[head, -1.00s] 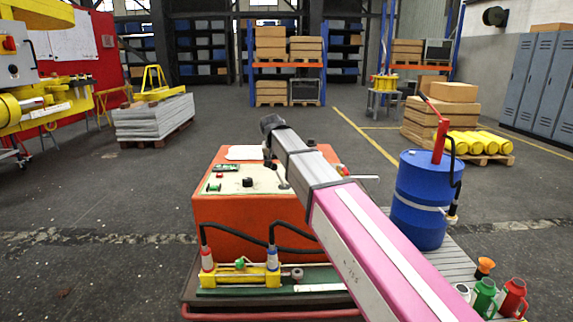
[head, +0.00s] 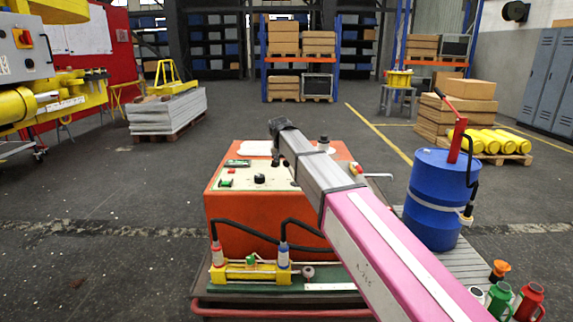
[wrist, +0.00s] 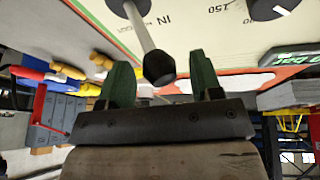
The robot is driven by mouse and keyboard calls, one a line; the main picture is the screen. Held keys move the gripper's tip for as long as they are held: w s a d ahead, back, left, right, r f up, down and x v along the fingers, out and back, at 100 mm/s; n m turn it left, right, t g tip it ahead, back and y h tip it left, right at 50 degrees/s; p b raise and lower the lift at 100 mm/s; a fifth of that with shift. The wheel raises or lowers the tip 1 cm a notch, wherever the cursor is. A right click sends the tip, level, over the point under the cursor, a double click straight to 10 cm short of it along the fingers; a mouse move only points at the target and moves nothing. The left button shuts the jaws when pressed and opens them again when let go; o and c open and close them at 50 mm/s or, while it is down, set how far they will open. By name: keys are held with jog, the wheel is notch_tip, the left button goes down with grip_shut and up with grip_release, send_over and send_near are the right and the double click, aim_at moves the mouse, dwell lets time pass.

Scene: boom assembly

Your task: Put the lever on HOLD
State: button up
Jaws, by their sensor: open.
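The lever (wrist: 150,42) shows in the wrist view as a pale metal rod with a black knob (wrist: 159,68) at its end. It rises from a dark round base on a cream panel (wrist: 195,25), with the printed letters "IN" beside it. My gripper (wrist: 161,82) is open, with one green finger on each side of the knob. I cannot tell whether either finger touches it. In the head view the panel is on top of the orange unit (head: 250,205). My arm crosses over its right part, and the fingers cannot be made out there. No HOLD mark is readable.
A blue drum (head: 435,205) with a red hand pump stands right of the orange unit. A yellow cylinder fixture (head: 250,272) with black hoses sits at the front. Red and green flasks (head: 528,300) stand at the lower right. Open floor lies to the left.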

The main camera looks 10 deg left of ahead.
jog(key=shift+w+f, duration=0.2)
jog(key=shift+f, duration=0.3)
